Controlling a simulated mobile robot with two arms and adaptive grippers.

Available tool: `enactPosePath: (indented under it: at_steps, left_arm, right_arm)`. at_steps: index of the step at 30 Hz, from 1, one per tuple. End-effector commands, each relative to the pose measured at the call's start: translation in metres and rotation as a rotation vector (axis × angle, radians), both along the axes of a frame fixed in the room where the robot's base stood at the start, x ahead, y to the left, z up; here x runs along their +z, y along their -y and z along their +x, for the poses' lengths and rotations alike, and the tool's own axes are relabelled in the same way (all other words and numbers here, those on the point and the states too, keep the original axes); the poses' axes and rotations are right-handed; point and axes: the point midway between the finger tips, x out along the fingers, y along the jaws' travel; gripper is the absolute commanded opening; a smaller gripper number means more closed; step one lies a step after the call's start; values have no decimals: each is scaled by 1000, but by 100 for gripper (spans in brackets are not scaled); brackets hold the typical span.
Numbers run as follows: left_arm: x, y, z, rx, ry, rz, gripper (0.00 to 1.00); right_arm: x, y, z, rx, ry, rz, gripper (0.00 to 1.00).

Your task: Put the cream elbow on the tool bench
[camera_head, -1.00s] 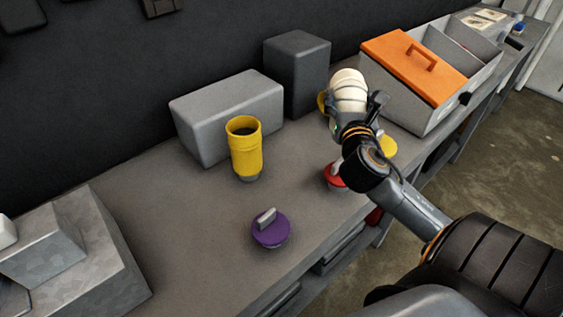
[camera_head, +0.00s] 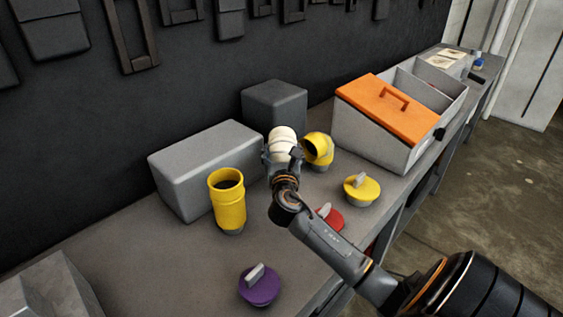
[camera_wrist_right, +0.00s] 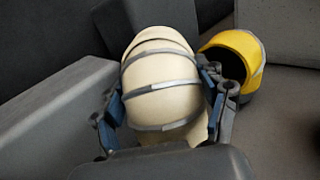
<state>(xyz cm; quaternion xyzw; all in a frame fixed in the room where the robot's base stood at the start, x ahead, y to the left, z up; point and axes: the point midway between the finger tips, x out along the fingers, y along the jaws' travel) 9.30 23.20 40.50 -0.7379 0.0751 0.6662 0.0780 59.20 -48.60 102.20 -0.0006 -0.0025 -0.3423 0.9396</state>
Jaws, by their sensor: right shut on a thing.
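The cream elbow (camera_head: 282,141) is a segmented, rounded duct piece held above the grey tool bench (camera_head: 195,262). My right gripper (camera_head: 281,162) is shut on it, and the arm hides its lower part in the head view. In the right wrist view the cream elbow (camera_wrist_right: 160,85) fills the space between the blue-padded fingers of my right gripper (camera_wrist_right: 165,105). I cannot tell whether the elbow touches the bench. My left gripper is not in view.
A yellow elbow (camera_head: 318,149) lies right of the cream one. A yellow pipe (camera_head: 228,200), grey box (camera_head: 205,165) and dark block (camera_head: 274,108) stand nearby. Yellow (camera_head: 361,190), red (camera_head: 330,217) and purple (camera_head: 260,286) caps lie toward the front. An orange-lidded toolbox (camera_head: 390,105) stands behind right.

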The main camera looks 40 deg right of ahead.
Motion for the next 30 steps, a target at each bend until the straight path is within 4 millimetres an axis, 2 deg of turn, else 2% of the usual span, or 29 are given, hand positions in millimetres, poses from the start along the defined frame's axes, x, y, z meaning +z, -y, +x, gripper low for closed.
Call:
enactPosePath:
  at_steps: [3, 6, 9, 20, 21, 24, 30]
  left_arm:
    - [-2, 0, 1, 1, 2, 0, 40]
    - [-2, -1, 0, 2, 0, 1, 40]
    - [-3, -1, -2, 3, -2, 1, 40]
    - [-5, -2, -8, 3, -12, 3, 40]
    - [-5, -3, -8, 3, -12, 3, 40]
    - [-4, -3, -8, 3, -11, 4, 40]
    - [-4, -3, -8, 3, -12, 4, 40]
  right_arm:
    - [-12, -1, 7, 0, -2, 1, 28]
    - [-28, 0, 5, -1, -4, 0, 28]
    - [-35, 0, 5, -1, -1, -1, 28]
    - [-40, 0, 5, -1, 0, -1, 28]
    - [-40, 0, 5, -1, -1, 1, 77]
    - [-40, 0, 5, -1, -1, 1, 96]
    - [-39, 0, 5, -1, -1, 0, 96]
